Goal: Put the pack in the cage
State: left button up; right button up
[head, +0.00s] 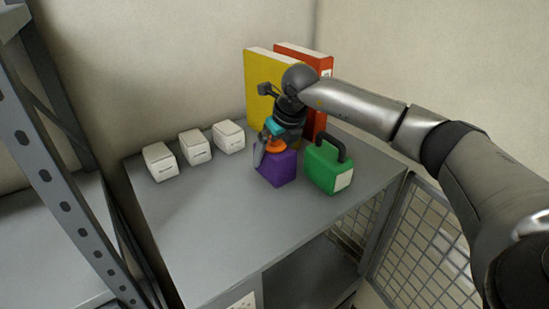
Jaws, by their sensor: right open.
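A purple pack (278,170) stands on the grey cabinet top, towards its back right. Orange and teal parts show just above it, and I cannot tell whether they belong to the pack or to my gripper. My right gripper (264,150) is open and comes down from above at the purple pack's upper left. Its fingers are partly hidden, and I cannot tell whether they touch the pack. Below the top is an open cage compartment (312,272) with a wire-mesh door (430,245) swung out to the right. My left gripper is out of view.
A green case (322,170) with a black handle stands close right of the purple pack. Yellow (258,72) and red (318,60) binders stand behind. Several white boxes (195,147) line the back left. The front left of the top is clear. A metal rack (60,165) stands left.

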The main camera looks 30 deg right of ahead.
jog(key=shift+x, duration=1.2)
grip_shut()
jog(key=shift+w+r, duration=0.15)
jog(key=shift+r, duration=0.05)
